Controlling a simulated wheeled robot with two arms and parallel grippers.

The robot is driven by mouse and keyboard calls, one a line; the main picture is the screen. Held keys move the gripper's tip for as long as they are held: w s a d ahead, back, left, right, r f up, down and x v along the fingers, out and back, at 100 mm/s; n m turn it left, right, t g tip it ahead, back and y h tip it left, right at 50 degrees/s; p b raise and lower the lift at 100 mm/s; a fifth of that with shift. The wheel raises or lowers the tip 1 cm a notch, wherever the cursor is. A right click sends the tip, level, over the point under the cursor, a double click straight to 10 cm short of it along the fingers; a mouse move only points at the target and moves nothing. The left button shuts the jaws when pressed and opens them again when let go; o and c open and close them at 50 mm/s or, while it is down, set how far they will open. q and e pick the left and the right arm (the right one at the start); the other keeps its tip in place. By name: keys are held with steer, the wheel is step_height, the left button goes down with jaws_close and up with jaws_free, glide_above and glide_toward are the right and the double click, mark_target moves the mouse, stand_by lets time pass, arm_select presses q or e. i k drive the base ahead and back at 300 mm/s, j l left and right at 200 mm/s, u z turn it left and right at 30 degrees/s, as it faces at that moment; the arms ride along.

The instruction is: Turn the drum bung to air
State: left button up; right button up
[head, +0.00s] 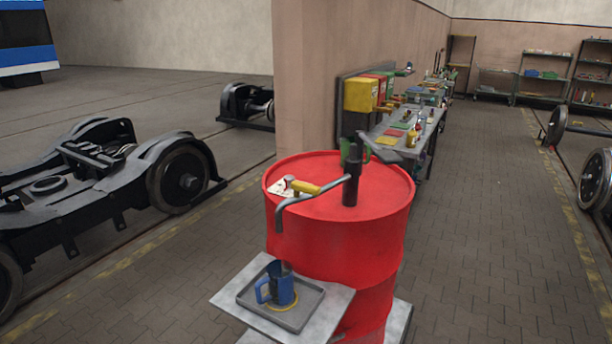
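A red drum (330,255) stands upright in the middle of the head view. On the left of its lid is a small pale fitting with a yellow handle (306,187), which looks like the bung. The handle points right, towards the pump. A pale card with red marks (279,188) lies beside it. A dark hand pump (352,180) rises from the lid, and its grey spout (310,193) bends down over the left rim. A blue jug (275,289) stands below the spout on a dark tray (300,318). Neither of my grippers is in view.
The tray sits on a grey shelf (228,299) in front of the drum. A workbench (425,135) with bins and tools runs along the wall behind. A bogie frame (90,170) stands left, wheelsets (597,180) right. The paved floor right of the drum is clear.

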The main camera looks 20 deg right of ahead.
mark_target(288, 180)
steer(key=i+j+z, duration=0.1)
steer(key=z, duration=0.25)
steer(key=j+z, duration=0.2)
steer(key=z, duration=0.15)
steer(key=i+j+z, duration=0.1)
steer(key=z, duration=0.25)
steer(key=i+j+z, duration=0.1)
steer(key=j+z, duration=0.2)
steer(key=j, duration=0.9)
steer(key=j+z, duration=0.25)
steer(key=j, duration=1)
steer(key=k, duration=0.05)
